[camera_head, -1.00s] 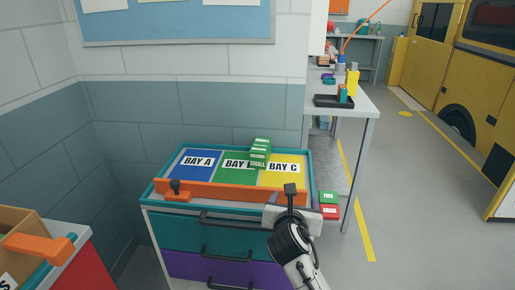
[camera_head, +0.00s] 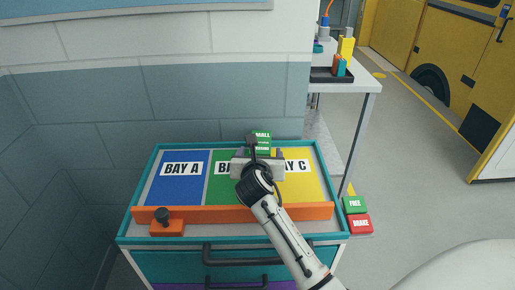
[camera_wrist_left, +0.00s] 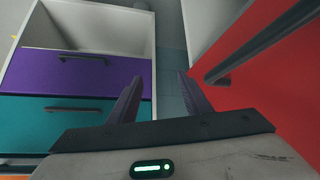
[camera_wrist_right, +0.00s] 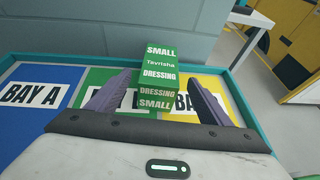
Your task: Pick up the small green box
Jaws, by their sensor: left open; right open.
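The small green box (camera_wrist_right: 158,75), labelled "SMALL DRESSING", stands at the back of the cabinet top, around the border of the green BAY B and yellow BAY C areas. In the head view the box (camera_head: 262,136) is partly hidden by my right gripper (camera_head: 258,158). In the right wrist view my right gripper (camera_wrist_right: 160,95) is open, with the box ahead of it and between the lines of its fingers, not gripped. My left gripper (camera_wrist_left: 155,88) shows in its wrist view, open and empty, beside the cabinet's purple drawer (camera_wrist_left: 70,75) and a red surface.
Green and red blocks (camera_head: 357,213) sit at the right. A wall stands behind; a table (camera_head: 350,86) is at back right.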

